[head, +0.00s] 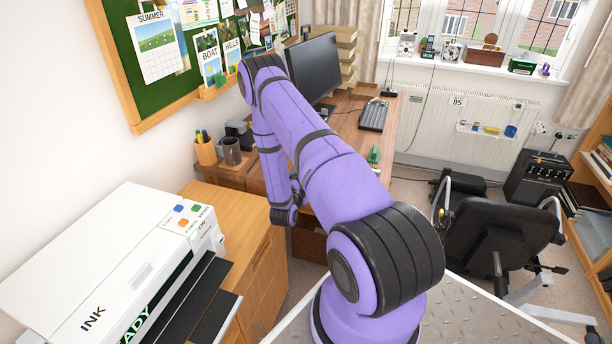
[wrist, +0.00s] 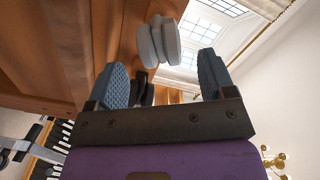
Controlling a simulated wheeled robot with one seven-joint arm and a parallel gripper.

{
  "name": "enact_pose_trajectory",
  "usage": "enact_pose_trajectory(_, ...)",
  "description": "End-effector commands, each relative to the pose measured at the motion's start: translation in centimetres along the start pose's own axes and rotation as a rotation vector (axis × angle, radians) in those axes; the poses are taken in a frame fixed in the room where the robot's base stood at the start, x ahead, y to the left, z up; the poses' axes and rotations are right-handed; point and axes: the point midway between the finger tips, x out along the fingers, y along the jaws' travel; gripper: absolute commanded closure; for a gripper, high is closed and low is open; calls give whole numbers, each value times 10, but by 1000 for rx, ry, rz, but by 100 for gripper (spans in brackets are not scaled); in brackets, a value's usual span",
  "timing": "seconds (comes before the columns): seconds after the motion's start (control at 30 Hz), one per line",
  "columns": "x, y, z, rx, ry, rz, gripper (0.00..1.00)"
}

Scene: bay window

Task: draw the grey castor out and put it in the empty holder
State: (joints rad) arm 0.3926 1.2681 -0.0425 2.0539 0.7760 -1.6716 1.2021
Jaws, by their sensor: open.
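In the wrist view a light grey castor (wrist: 158,42) with twin wheels shows beyond my fingertips, below a wooden piece of furniture. My gripper (wrist: 160,62) is open, with one blue-grey finger on each side of the picture. The castor lies roughly between the fingers' lines and a little ahead; I see no contact. A black castor (wrist: 141,89) shows further back, near the left finger. In the head view my purple arm reaches down beside the desk, and the gripper and castors are hidden. I cannot make out the empty holder in either view.
Brown wooden panels (wrist: 40,45) fill the left of the wrist view, close to the left finger. In the head view a desk (head: 345,125) stands behind my arm, a printer (head: 100,265) at lower left, and a black swivel chair (head: 500,235) at right.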

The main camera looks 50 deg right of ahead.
Motion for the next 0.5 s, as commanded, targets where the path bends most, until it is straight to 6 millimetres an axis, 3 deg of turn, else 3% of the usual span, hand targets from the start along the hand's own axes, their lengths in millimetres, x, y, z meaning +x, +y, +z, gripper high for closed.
enact_pose_trajectory(0.2,-39,0,0,-2,-2,1,24)
enact_pose_trajectory(0.5,-59,0,0,-1,0,0,24)
